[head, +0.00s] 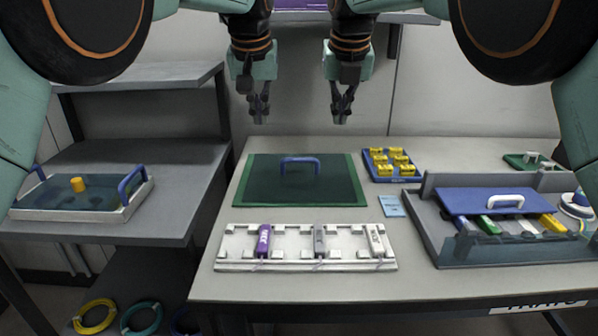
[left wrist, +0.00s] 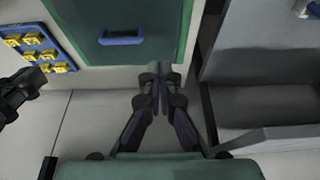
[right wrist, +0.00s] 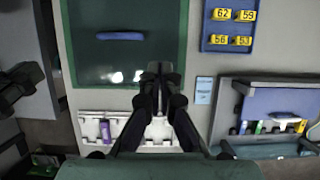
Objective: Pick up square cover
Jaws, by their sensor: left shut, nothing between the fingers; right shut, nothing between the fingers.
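A dark, see-through square cover (head: 270,185) with a blue handle (head: 300,160) lies flat over a green mat (head: 241,190) on the table. The cover also shows in the left wrist view (left wrist: 150,45) and in the right wrist view (right wrist: 95,60). My left gripper (head: 259,117) hangs above and beyond the cover's back edge, left of the handle, shut and empty. My right gripper (head: 341,118) hangs beside it at similar height, right of the handle, also shut and empty. Neither gripper touches the cover.
A white rack (head: 290,258) with purple, grey and white devices stands in front. A blue tray (head: 415,178) of yellow blocks is right. A grey box (head: 440,245) with a blue lid (head: 475,200) stands far right. A covered tray (head: 125,215) sits on the left bench.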

